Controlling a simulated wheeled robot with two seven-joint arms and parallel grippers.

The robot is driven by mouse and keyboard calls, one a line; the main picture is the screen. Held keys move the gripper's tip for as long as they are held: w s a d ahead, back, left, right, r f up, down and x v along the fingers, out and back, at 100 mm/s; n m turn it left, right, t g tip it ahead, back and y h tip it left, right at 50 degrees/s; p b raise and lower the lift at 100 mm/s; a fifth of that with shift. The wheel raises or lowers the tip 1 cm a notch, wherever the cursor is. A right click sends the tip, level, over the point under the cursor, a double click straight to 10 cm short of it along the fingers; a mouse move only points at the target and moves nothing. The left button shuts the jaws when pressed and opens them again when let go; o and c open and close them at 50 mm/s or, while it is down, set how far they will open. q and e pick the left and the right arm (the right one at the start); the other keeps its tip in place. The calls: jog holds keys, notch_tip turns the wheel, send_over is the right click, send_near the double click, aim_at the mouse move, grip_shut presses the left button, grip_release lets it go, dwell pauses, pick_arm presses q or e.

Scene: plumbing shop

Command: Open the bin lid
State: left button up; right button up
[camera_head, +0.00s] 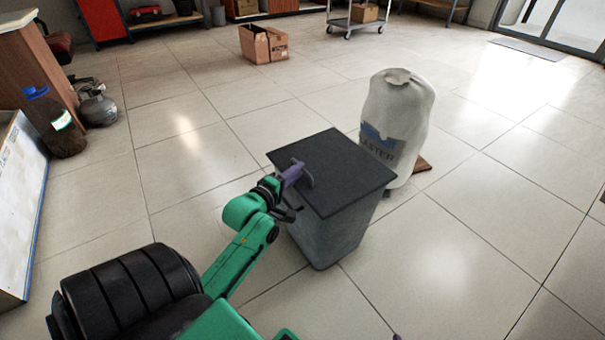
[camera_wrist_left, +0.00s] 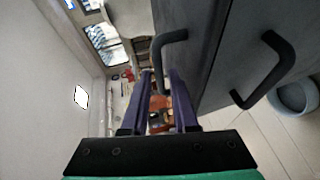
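The bin (camera_head: 335,222) is a grey box standing on the tiled floor, with a flat dark lid (camera_head: 345,165) that looks shut. A handle (camera_head: 305,172) shows at the lid's left side. My left gripper (camera_head: 293,175) is at this handle, its purple fingers reaching over the bin's left edge. In the left wrist view the fingers (camera_wrist_left: 163,85) are apart, and a dark bar handle (camera_wrist_left: 158,60) shows between their tips; contact cannot be told. A second dark handle (camera_wrist_left: 277,72) is farther right there. Only a small purple tip, likely my right gripper (camera_head: 397,337), shows at the bottom edge.
A white plaster sack (camera_head: 398,110) stands close behind the bin on the right. Floor to the bin's right front is clear.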

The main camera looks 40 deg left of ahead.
pick_arm(q)
jog(key=shift+w+a+f+b, duration=0.1)
jog(key=shift+w+f+b, duration=0.05)
jog(key=shift+w, duration=0.6)
jog(key=shift+w+a+f+b, duration=0.1)
jog(key=shift+w+b, duration=0.05)
jog(key=shift+w, duration=0.6)
grip_shut()
